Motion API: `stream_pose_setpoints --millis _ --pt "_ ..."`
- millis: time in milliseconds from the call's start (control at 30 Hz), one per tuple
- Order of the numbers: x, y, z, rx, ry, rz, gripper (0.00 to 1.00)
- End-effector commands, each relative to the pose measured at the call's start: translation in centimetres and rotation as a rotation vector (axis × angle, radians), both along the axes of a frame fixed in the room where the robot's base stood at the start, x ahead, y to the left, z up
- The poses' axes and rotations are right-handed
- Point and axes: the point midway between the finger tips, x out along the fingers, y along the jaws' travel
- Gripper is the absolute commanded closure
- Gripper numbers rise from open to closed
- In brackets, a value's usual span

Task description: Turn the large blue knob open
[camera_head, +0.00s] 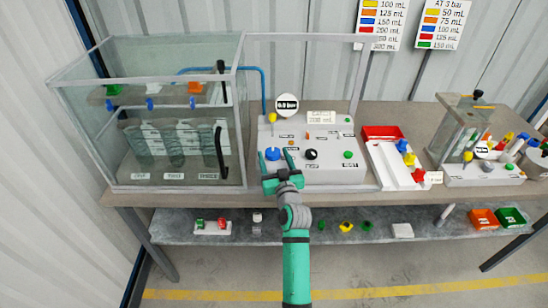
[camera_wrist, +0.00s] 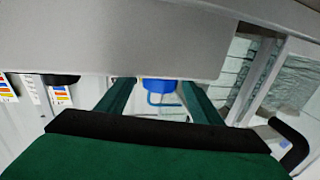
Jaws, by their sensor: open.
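The large blue knob (camera_head: 273,153) sits at the left of the front row on the grey control panel (camera_head: 330,177). My gripper (camera_head: 277,157) is open at the panel's front left. Its two green fingers point at the panel, one on either side of the blue knob in the picture. In the wrist view the blue knob (camera_wrist: 159,85) shows between the fingertips of my gripper (camera_wrist: 157,90), by the edge of the grey panel (camera_wrist: 120,45). The fingers do not look closed on it. Whether either finger touches it I cannot tell.
A black knob (camera_head: 311,154) and a green button (camera_head: 348,155) stand to the right on the panel. A glass tank (camera_head: 100,150) is close on the left. A red-and-white tray (camera_head: 385,160) lies right of the panel. A shelf (camera_head: 275,235) with small parts runs below.

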Motion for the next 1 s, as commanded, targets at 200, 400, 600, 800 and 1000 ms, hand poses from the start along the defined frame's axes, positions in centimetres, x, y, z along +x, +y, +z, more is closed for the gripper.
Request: stream_pose_setpoints --millis 200,400,600,800,1000 --pt "-0.03 0.0 0.0 0.0 0.0 0.0 0.81" --pt "-0.05 0.07 0.0 0.001 0.0 -0.001 0.81" --pt "-0.08 0.28 -0.02 0.001 0.0 -0.023 0.81" --pt "-0.13 0.52 -0.04 0.0 0.0 -0.08 0.81" --pt "-0.14 0.84 -0.03 0.0 0.0 -0.163 0.81"
